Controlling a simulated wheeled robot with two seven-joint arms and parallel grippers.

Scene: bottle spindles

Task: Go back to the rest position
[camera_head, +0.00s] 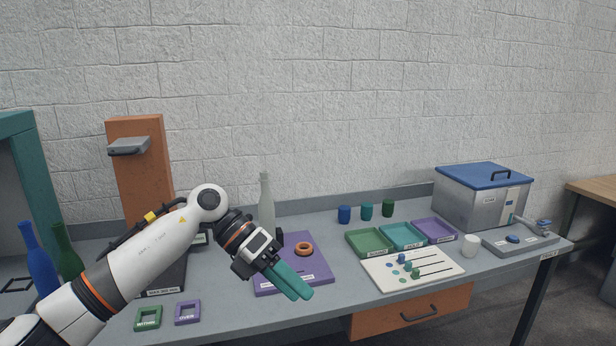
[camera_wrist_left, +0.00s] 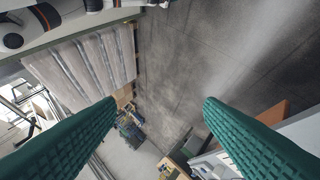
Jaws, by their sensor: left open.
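My left gripper (camera_head: 290,281) has green fingers and hangs over the front of the purple board (camera_head: 262,289) in the head view. Its arm comes in from the left across the grey table (camera_head: 325,285). In the left wrist view the two green fingers (camera_wrist_left: 160,115) stand wide apart with nothing between them, the floor showing behind. My right gripper is not in view.
Trays (camera_head: 369,241), a white board (camera_head: 440,277), a white cup (camera_head: 470,246) and a blue-lidded box (camera_head: 470,205) stand right. Green and purple frames (camera_head: 188,312) lie near the front edge.

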